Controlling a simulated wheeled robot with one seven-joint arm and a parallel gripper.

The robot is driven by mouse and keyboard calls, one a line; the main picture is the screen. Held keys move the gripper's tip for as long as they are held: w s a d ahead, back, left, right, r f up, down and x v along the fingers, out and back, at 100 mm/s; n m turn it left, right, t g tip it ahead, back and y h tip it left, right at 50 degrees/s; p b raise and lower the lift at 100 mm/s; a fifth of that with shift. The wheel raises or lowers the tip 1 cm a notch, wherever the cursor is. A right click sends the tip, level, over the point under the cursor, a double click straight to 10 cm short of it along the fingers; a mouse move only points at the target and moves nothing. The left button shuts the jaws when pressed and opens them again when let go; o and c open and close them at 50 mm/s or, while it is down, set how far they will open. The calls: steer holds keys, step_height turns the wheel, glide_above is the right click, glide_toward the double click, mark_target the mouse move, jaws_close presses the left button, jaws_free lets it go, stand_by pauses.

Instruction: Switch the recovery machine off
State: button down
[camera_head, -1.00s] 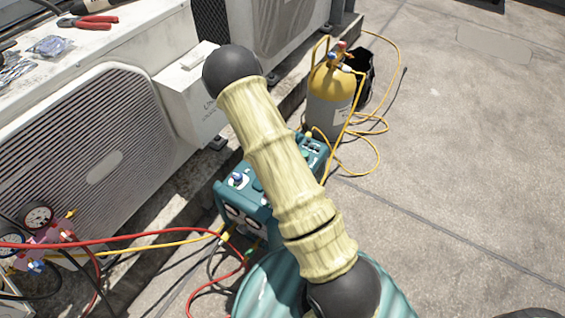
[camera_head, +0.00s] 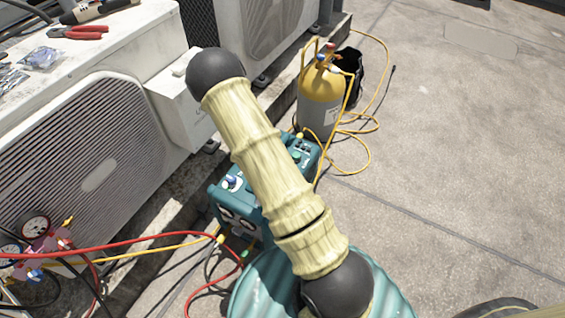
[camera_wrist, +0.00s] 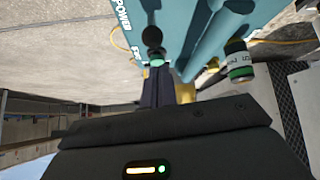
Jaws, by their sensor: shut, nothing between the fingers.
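The teal recovery machine (camera_head: 263,205) stands on the roof floor, partly hidden behind my arm in the head view. In the wrist view its teal body (camera_wrist: 190,18) fills the top, with a white POWER label beside a dark, round-ended part (camera_wrist: 152,37) that looks like the switch. I cannot tell the switch's position. My gripper (camera_wrist: 157,68) is shut and empty, its dark fingers pointing at the machine close to that part. I cannot tell whether they touch. The head view does not show the gripper.
A yellow-topped grey cylinder (camera_head: 320,100) with a yellow hose stands behind the machine. White condensers (camera_head: 88,150) line the left. Gauges (camera_head: 36,228) and red and yellow hoses lie at lower left. Pliers (camera_head: 78,33) rest on a condenser. Open floor (camera_head: 450,150) is at the right.

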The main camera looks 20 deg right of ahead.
stand_by(0.3)
steer(key=w+r+p+v, duration=0.1)
steer(key=p+v, duration=0.4)
steer(key=v, duration=0.4)
steer(key=shift+p, duration=0.35)
steer(key=shift+d+r, duration=0.15)
steer(key=shift+d, duration=0.05)
steer(key=shift+w, duration=0.1)
